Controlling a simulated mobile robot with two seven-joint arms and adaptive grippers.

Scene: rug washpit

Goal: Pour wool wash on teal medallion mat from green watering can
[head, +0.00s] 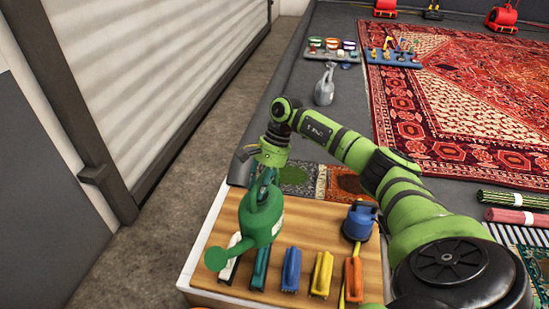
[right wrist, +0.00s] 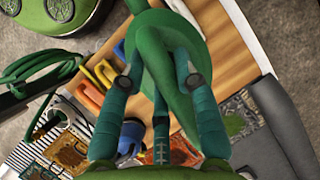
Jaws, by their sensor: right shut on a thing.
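The green watering can (head: 262,218) is over the left part of the wooden table (head: 308,232) in the head view, its round rose toward the lower left. My right gripper (head: 268,174) is shut on its handle from above. In the right wrist view the fingers (right wrist: 158,120) close on the can's green handle (right wrist: 178,85). I cannot tell whether the can touches the table. A small mat with a green medallion (head: 293,174) lies behind the table, partly hidden by my arm; it is likely the teal medallion mat. My left gripper is not in view.
Several coloured brushes (head: 290,270) and a blue device (head: 359,220) are on the table. An orange mat (head: 344,183) lies right of the green one. A grey watering can (head: 324,88) stands farther back, near a large red rug (head: 460,100). Rolled rugs (head: 515,200) lie at right.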

